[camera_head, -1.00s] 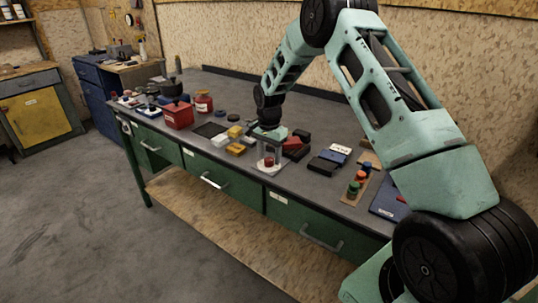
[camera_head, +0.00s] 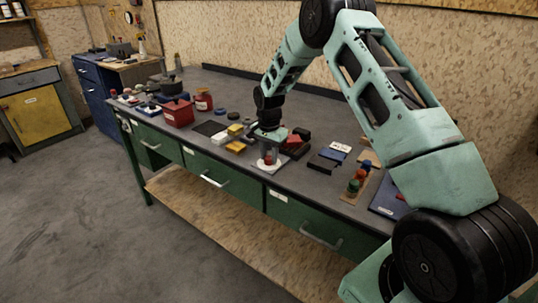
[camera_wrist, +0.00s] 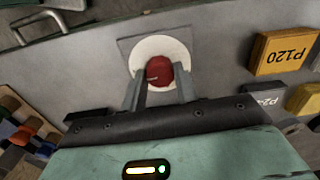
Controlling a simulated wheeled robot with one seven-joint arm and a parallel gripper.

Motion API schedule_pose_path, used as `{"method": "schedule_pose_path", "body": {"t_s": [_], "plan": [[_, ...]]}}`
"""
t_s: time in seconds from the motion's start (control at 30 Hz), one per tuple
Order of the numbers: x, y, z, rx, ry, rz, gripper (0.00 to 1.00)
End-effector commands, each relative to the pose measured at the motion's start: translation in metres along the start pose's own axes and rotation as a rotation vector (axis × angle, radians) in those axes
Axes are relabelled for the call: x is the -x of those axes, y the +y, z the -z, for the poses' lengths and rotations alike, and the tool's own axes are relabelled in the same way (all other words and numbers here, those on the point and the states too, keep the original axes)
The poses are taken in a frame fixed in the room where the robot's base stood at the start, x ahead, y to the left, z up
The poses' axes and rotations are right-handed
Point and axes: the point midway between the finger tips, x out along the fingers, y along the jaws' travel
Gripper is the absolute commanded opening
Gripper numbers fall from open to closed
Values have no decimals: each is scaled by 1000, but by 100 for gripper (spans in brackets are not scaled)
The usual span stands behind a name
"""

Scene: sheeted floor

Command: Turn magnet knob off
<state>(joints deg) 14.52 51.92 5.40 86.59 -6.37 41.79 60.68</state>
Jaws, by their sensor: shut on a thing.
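The red magnet knob (camera_wrist: 159,70) sits on a round white disc (camera_wrist: 158,45) on a grey square plate in the wrist view. In the head view the knob (camera_head: 267,161) is small, near the front edge of the bench. My gripper (camera_wrist: 158,82) points down over it, with one finger on each side, and is shut on the knob. It also shows in the head view (camera_head: 269,150). The knob's lower side is partly hidden by the fingers. Any on or off marking is too small to read.
The workbench (camera_head: 320,185) carries yellow and white blocks left of my gripper, including a yellow P120 block (camera_wrist: 284,52). Dark and red boxes (camera_head: 296,146) stand close on the right. A board with coloured knobs (camera_head: 357,185) lies farther right. A red box (camera_head: 178,113) stands left.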

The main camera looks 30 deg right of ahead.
Motion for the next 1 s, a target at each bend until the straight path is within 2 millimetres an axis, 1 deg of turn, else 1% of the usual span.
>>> {"method": "schedule_pose_path", "body": {"t_s": [0.27, 1.0], "plan": [[1, 0, 0, 183, 0, 0, 7], [1, 0, 0, 885, 0, 1, 7]]}}
